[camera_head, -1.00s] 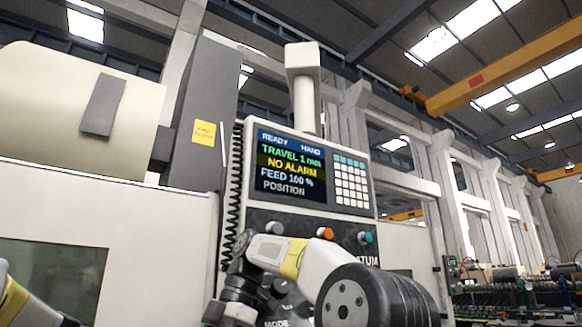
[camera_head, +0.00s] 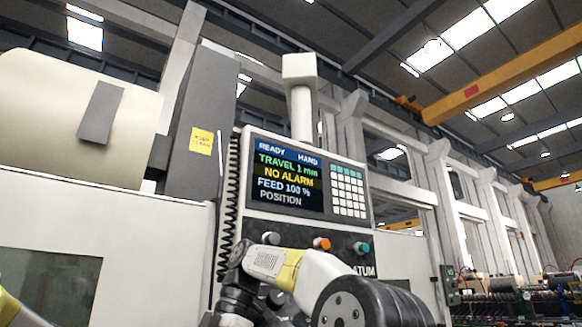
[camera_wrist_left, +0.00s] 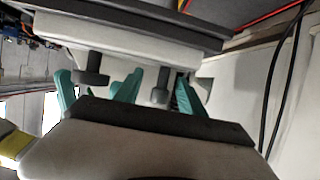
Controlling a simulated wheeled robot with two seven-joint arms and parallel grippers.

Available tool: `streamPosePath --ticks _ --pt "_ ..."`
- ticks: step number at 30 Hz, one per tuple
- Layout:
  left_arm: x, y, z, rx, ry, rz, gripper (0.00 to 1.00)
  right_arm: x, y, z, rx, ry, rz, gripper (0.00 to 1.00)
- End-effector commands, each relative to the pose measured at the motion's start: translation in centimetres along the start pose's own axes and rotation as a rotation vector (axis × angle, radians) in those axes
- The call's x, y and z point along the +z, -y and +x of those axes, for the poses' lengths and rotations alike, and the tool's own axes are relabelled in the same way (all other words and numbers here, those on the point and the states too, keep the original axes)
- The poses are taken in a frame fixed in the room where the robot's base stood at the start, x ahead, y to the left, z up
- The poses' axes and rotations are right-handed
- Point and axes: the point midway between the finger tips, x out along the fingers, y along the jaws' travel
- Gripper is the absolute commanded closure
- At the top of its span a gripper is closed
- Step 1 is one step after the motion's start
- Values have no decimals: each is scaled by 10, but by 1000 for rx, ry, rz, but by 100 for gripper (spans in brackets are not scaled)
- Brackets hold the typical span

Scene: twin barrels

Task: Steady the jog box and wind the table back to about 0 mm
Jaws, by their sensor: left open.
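The control panel's screen (camera_head: 286,180) reads READY, HAND, TRAVEL 1 mm, NO ALARM, FEED 100 % and POSITION. My right arm crosses the lower panel from the right and bends down at its left; its gripper is not in view. Only a bit of my left arm shows at the lower left edge of the head view. In the left wrist view, my left gripper (camera_wrist_left: 128,92) is open, with teal fingers apart. A pale box-like body (camera_wrist_left: 125,38) with a dark top and two dark knobs lies just beyond them. I cannot tell whether they touch, or surely that it is the jog box.
An orange button (camera_head: 321,243) and a teal button (camera_head: 361,248) sit below the screen, close above my right arm. A dark coiled cable (camera_head: 230,215) hangs along the panel's left side. White machine covers (camera_head: 110,215) fill the left. Dark cables (camera_wrist_left: 275,85) hang at the wrist view's right.

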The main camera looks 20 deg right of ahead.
Motion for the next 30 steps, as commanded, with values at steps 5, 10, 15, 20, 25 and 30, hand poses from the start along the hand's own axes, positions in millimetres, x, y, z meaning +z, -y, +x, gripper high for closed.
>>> streamPosePath --ticks 5,10,15,20,25,30 --pt "0 2 -18 -6 0 0 52 0 0 0 0 0 0 34" --pt "0 2 -54 -7 0 1 52 0 0 0 0 0 0 34" --pt "0 1 -89 -5 0 0 52 0 0 0 0 0 0 34" --pt "0 1 -111 -3 0 0 52 0 0 0 0 0 0 34" --pt "0 0 -120 -1 0 0 52 0 0 0 0 0 0 34" --pt "0 0 -120 0 0 0 52 0 0 0 0 0 0 34"
